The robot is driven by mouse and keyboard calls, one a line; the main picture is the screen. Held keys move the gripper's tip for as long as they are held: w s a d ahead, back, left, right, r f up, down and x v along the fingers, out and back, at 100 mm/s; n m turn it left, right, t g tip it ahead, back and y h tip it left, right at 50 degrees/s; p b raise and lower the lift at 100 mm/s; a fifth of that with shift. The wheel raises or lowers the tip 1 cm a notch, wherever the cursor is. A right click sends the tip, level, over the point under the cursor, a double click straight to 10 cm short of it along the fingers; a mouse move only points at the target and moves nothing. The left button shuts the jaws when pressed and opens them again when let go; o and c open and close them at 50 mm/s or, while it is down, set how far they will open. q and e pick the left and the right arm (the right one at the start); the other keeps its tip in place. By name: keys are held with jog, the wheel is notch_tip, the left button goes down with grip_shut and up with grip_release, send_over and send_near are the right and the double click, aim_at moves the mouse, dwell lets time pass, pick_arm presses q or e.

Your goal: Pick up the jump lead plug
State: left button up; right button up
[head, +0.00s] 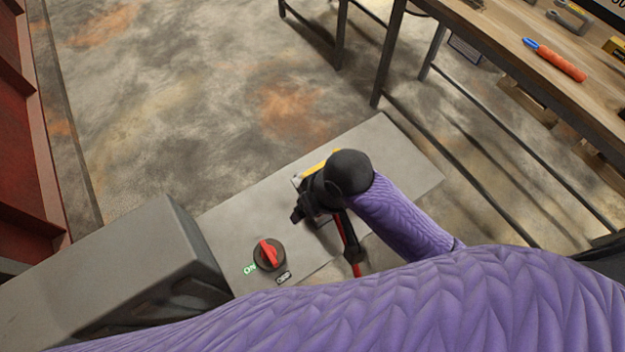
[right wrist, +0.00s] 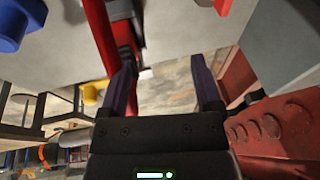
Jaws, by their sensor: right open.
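A red and black lead part (head: 351,245), which looks like the jump lead plug, is at the grey panel beside my right gripper (head: 310,213) in the head view. My dark wrist hides part of it. In the right wrist view a red and black piece (right wrist: 112,40) passes close to the left finger of my open right gripper (right wrist: 162,62). I cannot tell whether they touch. The space between the fingers looks empty. My left gripper is not in view.
A red rotary switch (head: 268,254) marked ON is on the grey panel (head: 400,160). A grey box (head: 150,250) stands left of it. A wooden workbench (head: 490,35) with an orange-handled tool (head: 560,62) stands upper right. Open floor lies between.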

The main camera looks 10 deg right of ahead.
jog(key=w+r, duration=0.1)
jog(key=w+d+r+g+h, duration=0.1)
jog(key=r, duration=0.1)
jog(key=w+d+r+h+p, duration=0.1)
jog(key=w+r, duration=0.1)
jog(key=shift+w+d+r+g, duration=0.1)
jog(key=shift+r+g, duration=0.05)
jog(key=shift+g, duration=0.15)
jog(key=shift+w+d+h, duration=0.2)
jog(key=shift+w+h, duration=0.05)
jog(key=shift+h, duration=0.05)
notch_tip(320, 180, down, 10)
jog(key=b, duration=0.3)
jog(key=shift+w+r+b, duration=0.1)
jog(key=shift+r+b, duration=0.1)
jog(key=shift+b, duration=0.1)
pick_arm(q)
jog(key=shift+w+a+f, duration=0.1)
jog(key=shift+f, duration=0.5)
jog(key=shift+w+a+f, duration=0.1)
jog(key=shift+f, duration=0.45)
pick_arm(e)
jog(key=shift+r, duration=0.1)
grip_shut()
pick_arm(q)
jog(key=shift+a, duration=0.3)
jog(key=shift+a, duration=0.15)
jog(key=shift+d, duration=0.3)
